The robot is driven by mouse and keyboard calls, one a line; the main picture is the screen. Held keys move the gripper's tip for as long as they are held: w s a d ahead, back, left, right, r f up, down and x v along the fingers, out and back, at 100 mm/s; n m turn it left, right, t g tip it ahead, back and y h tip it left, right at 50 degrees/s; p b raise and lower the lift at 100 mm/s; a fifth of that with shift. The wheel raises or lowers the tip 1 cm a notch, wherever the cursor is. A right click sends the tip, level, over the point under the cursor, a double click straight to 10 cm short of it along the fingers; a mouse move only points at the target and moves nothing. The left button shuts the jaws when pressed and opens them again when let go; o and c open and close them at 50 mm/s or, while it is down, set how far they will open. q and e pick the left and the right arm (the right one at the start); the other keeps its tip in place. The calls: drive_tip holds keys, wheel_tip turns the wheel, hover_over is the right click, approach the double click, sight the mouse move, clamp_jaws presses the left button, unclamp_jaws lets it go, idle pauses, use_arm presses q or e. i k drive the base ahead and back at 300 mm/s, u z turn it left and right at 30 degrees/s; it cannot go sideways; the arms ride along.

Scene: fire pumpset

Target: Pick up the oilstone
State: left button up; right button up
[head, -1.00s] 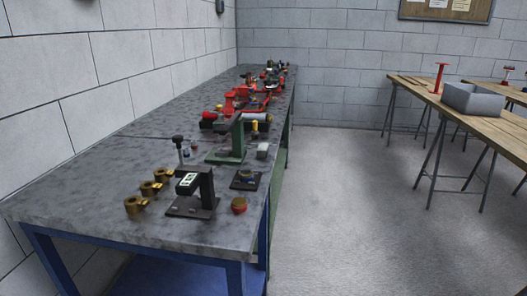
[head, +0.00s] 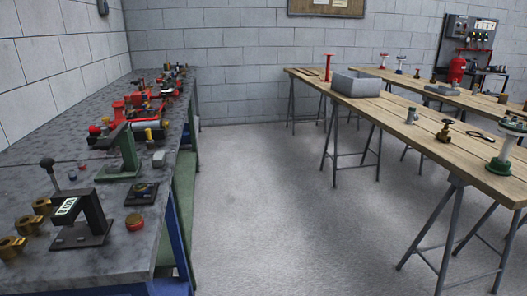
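I cannot pick out the oilstone for certain. On the grey bench (head: 70,115) at the left, a small light grey block (head: 158,159) stands beside a green stand (head: 128,155). A dark flat piece (head: 141,193) with something small on top lies nearer to me. Either is too small to identify. Neither of my grippers is in view.
A black stand (head: 85,222), brass rings (head: 11,248) and a red-topped round part (head: 135,222) crowd the bench's near end. Red pump parts (head: 140,105) stand farther back. A wooden trestle table (head: 400,125) with a grey bin (head: 357,83) is at right. The floor between is clear.

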sight(158, 160)
drive_tip(key=z, duration=0.55)
drive_tip(key=i, duration=3.2)
drive_tip(key=u, duration=2.4)
